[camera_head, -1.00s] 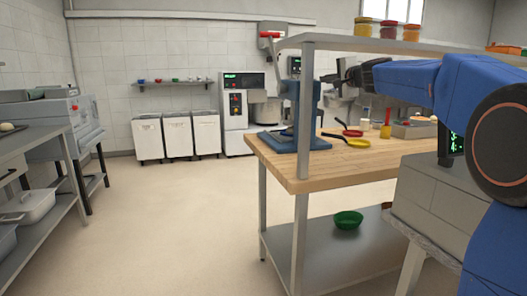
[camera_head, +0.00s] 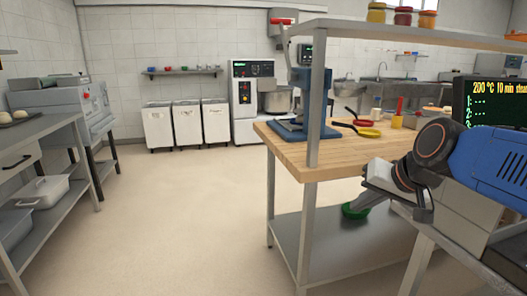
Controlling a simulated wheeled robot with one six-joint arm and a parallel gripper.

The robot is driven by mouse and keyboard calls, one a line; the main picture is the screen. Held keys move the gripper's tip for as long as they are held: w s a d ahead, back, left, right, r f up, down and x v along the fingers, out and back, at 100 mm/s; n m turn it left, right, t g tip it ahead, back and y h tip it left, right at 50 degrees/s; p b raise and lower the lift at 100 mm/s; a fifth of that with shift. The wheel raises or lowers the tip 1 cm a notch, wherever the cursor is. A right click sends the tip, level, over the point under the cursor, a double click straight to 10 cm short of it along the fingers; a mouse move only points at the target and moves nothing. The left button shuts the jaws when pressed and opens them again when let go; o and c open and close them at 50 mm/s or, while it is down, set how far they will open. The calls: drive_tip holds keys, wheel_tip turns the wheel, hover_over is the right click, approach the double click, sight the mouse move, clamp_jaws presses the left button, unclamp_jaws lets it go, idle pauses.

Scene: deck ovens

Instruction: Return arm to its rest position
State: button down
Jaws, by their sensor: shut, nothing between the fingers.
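My blue arm (camera_head: 492,160) is folded in at the right of the head view, with its dark joint and pale wrist pointing down and left. My gripper (camera_head: 358,205) is at the end of the wrist, low beside the wooden-topped table (camera_head: 350,155). It is shut and holds nothing. In the picture its tip overlaps the green bowl (camera_head: 350,212) on the table's lower shelf; I cannot tell how far apart they are.
A screen (camera_head: 497,100) stands behind my arm. White bins (camera_head: 187,124) line the back wall. A steel rack (camera_head: 50,135) stands at left. The middle floor is clear.

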drive_tip(key=s+d+f+n+g+h, duration=0.1)
drive_tip(key=s+d+f, duration=0.1)
drive_tip(key=s+f, duration=0.5)
drive_tip(key=s+d+f+n+g+h, duration=0.1)
drive_tip(key=s+d+f+h, duration=0.1)
drive_tip(key=s+f, duration=0.5)
drive_tip(key=s+d, duration=0.1)
drive_tip(key=s, duration=0.1)
drive_tip(key=shift+s+d+f+n+g, duration=0.25)
drive_tip(key=shift+s+d+n+g, duration=0.05)
drive_tip(key=shift+s+g, duration=0.1)
drive_tip(key=shift+d, duration=0.1)
